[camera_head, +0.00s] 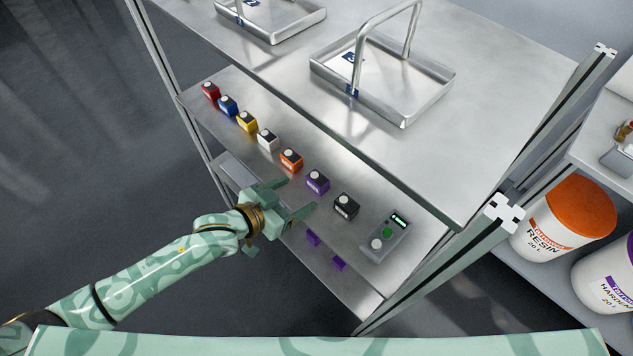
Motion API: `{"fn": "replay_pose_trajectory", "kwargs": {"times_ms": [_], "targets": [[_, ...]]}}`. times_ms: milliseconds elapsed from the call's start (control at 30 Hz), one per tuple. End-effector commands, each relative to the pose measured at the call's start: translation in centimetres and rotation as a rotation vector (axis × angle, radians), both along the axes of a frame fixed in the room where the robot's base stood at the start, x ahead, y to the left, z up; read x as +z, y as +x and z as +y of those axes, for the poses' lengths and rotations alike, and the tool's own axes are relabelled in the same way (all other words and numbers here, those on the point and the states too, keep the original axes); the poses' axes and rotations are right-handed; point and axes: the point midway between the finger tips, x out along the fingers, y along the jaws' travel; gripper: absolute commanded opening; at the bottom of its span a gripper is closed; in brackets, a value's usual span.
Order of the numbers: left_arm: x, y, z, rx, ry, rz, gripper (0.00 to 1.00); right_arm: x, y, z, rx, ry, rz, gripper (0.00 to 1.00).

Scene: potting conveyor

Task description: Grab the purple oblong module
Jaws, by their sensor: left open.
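The purple module (317,183) is a small block with a pale round top, standing on the steel shelf (290,225) between the orange module (291,160) and the black module (346,206). My left gripper (291,198) comes in from the left. Its two fingers are apart with nothing between them. They point toward the purple module, a little short of it and apparently not touching it. Two small purple pieces (313,238) (339,263) show near the shelf's front edge, to the right of and below the gripper. My right gripper is out of view.
White (267,139), yellow (246,121), blue (228,105) and red (210,91) modules continue the row. A grey box with buttons (384,236) stands at the right. A handled metal tray (400,112) sits on the higher surface behind. Resin (560,222) and hardener (607,275) buckets stand far right.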

Motion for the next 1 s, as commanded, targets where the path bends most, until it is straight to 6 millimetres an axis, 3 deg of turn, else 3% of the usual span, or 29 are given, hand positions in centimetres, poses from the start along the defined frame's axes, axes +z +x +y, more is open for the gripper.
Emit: {"fn": "replay_pose_trajectory", "kwargs": {"times_ms": [367, 567, 867, 1000], "targets": [[-1.7, 3.2, -3.0, 0.000, -0.001, 0.000, 0.73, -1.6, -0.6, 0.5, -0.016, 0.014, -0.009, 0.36], [-2.9, 5.4, -5.0, 0.000, -0.001, 0.004, 0.73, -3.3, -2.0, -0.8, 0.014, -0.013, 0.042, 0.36], [-2.6, 5.9, -5.4, 0.001, 0.000, 0.000, 0.73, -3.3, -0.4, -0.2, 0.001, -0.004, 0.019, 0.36], [-2.6, 5.9, -5.4, 0.001, 0.000, 0.000, 0.34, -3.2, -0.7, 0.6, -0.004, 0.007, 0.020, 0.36]]}}
